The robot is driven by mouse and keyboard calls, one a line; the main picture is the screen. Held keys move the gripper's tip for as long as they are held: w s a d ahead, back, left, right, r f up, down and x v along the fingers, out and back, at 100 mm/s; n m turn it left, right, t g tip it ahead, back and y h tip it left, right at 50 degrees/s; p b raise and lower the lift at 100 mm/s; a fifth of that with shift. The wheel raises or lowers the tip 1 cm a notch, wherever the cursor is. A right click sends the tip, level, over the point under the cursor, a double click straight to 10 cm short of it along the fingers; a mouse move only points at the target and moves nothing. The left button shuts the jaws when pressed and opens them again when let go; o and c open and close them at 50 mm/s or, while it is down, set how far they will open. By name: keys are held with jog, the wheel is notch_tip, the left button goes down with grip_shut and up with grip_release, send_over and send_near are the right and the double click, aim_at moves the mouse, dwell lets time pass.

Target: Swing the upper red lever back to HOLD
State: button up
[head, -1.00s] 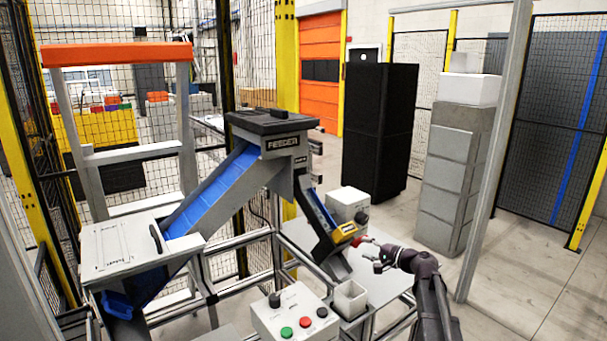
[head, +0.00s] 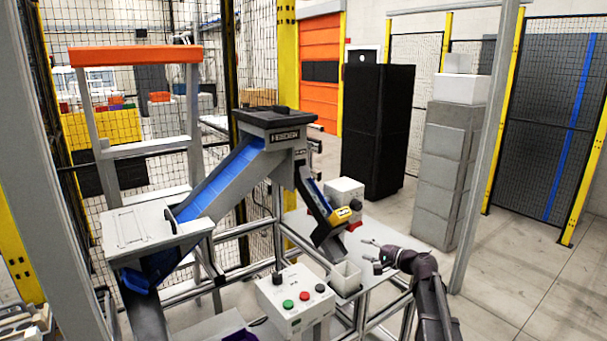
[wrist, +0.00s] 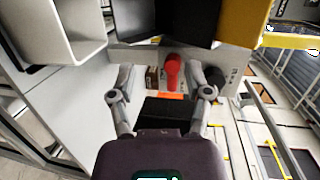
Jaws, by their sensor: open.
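A red lever (head: 351,226) shows just below the yellow end of the small blue chute in the head view. In the wrist view the red lever (wrist: 172,72) stands out from a grey panel (wrist: 135,55), ahead of my gripper and between the lines of its two fingers. My gripper (head: 371,254) is to the lower right of the lever in the head view, with a visible gap. In the wrist view my gripper (wrist: 162,84) has its fingers spread, with nothing held. Lettering on the panel is too small to read, so the HOLD mark cannot be told.
A dark round knob (wrist: 215,76) sits right of the lever. A pale open box (head: 346,277) stands on the table left of my gripper. The yellow chute end (head: 339,215) is close above the lever. A control box with buttons (head: 295,298) stands front left.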

jog(key=s+a+f+n+g+h, duration=0.2)
jog(key=s+a+f+n+g, duration=0.1)
jog(key=s+f, duration=0.25)
jog(key=s+a+f+n+g+h, duration=0.2)
jog(key=s+a+f+g, duration=0.15)
jog(key=s, duration=0.35)
jog(key=s+d+f+n+g+h, duration=0.2)
jog(key=s+f+h, duration=0.1)
jog(key=s, duration=0.5)
jog(key=s+d+f+n+g+h, duration=0.1)
jog(key=s+d+f+g+h, duration=0.1)
jog(key=s, duration=0.6)
jog(key=f+h, duration=0.1)
jog(key=h, duration=0.1)
jog(key=shift+s+n+h+p, duration=0.35)
jog(key=shift+s+n+h, duration=0.05)
